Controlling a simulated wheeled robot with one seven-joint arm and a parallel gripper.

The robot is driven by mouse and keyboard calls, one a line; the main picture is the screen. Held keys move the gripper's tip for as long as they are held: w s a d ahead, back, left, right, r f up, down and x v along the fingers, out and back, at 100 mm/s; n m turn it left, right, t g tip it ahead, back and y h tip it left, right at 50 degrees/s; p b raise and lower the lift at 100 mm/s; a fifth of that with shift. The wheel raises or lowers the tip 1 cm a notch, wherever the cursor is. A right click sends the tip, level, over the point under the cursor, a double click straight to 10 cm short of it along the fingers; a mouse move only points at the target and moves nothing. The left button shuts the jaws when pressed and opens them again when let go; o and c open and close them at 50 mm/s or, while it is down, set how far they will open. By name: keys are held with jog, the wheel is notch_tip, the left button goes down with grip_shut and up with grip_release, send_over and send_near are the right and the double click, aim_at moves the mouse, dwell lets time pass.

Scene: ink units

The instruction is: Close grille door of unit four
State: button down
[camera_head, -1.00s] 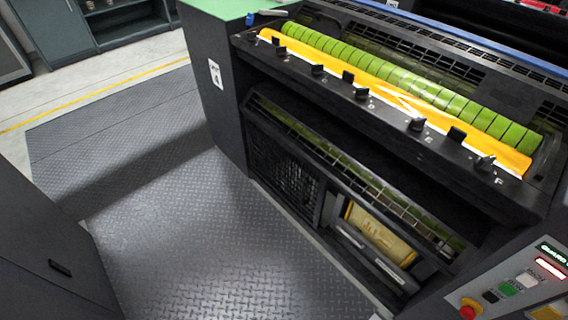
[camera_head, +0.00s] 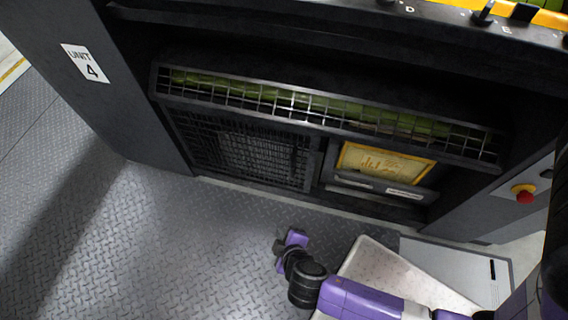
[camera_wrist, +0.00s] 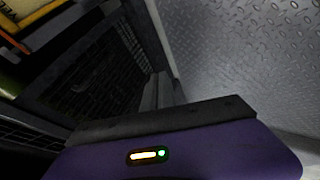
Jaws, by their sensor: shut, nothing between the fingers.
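The grille door (camera_head: 330,112) of unit four is a long, narrow barred panel in a dark frame across the front of the machine in the head view. Green roller surface shows through its bars. It looks tilted, but I cannot tell how far it stands open. My gripper (camera_head: 281,246) is low over the floor in front of the unit, below the grille and apart from it. It is shut and empty. In the wrist view its dark fingers (camera_wrist: 158,90) point toward the dark lower front of the unit.
The "UNIT 4" label (camera_head: 86,63) is on the left side panel. A dark mesh panel (camera_head: 250,155) and a yellow-labelled panel (camera_head: 384,164) lie below the grille. A red stop button (camera_head: 525,195) is at the right. The tread-plate floor (camera_head: 150,235) is clear at the left.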

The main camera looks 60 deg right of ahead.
jog(key=w+d+f+g+h+b, duration=0.1)
jog(key=w+d+f+h+b, duration=0.3)
jog(key=w, duration=0.3)
jog(key=m+g+h+b, duration=0.4)
jog(key=m+h+b, duration=0.1)
jog(key=h+b, duration=0.35)
send_near(290, 146)
jog(key=w+a+r, duration=0.1)
jog(key=w+a, duration=0.2)
jog(key=a, duration=0.1)
jog(key=d, duration=0.5)
jog(key=w+d+b, duration=0.1)
jog(key=d, duration=0.2)
jog(key=shift+d+f, duration=0.25)
jog(key=shift+s+d+f, duration=0.1)
jog(key=shift+s+d, duration=0.15)
jog(key=shift+s, duration=0.2)
jog(key=shift+s+d+f, duration=0.1)
jog(key=shift+s+d, duration=0.15)
jog(key=shift+s, duration=0.25)
jog(key=shift+s+d+f+b, duration=0.1)
jog(key=shift+s+d+b, duration=0.25)
jog(key=shift+s, duration=0.45)
